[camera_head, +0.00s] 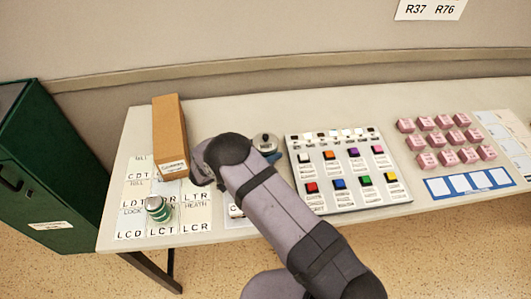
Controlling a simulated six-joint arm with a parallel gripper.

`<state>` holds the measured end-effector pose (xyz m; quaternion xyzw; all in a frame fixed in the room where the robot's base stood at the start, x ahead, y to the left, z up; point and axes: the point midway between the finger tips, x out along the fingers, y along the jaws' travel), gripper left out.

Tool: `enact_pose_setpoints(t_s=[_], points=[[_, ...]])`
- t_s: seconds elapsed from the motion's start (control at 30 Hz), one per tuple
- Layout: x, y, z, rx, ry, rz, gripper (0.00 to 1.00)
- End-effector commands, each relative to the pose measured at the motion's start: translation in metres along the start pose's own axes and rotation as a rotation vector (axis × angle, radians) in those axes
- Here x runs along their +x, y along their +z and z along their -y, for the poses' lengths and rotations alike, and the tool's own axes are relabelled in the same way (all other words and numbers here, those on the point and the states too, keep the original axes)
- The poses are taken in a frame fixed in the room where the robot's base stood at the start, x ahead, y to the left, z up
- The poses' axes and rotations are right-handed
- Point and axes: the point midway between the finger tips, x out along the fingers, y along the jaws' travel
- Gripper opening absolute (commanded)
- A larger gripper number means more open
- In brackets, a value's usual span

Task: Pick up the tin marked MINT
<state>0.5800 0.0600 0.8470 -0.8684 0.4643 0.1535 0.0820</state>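A small green tin (158,209) with a pale lid stands on the lettered cards at the left front of the table. I cannot read a MINT mark on it at this size. My arm reaches in from the lower right, and its end (203,165) is over the table, above and to the right of the green tin in the picture. The fingers of my gripper are not distinguishable, so I cannot see whether they are open or hold anything. A round metal-topped thing (266,142) stands behind my arm, partly hidden.
A long brown box (170,135) lies behind the cards (133,190). A panel of coloured buttons (344,190) fills the table's middle. Several pink blocks (446,140) and a blue-edged card strip (470,184) are at the right. A green cabinet (45,175) stands left of the table.

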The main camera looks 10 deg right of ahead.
Motion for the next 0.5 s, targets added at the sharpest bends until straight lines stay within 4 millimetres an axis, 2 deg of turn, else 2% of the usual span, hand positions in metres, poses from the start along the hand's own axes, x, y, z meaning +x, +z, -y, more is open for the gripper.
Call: enact_pose_setpoints(t_s=[0.27,0.5], points=[[-0.001,-0.004,0.001,0.002,-0.001,-0.002,0.26],[-0.006,-0.017,0.001,0.002,-0.001,-0.002,0.26]])
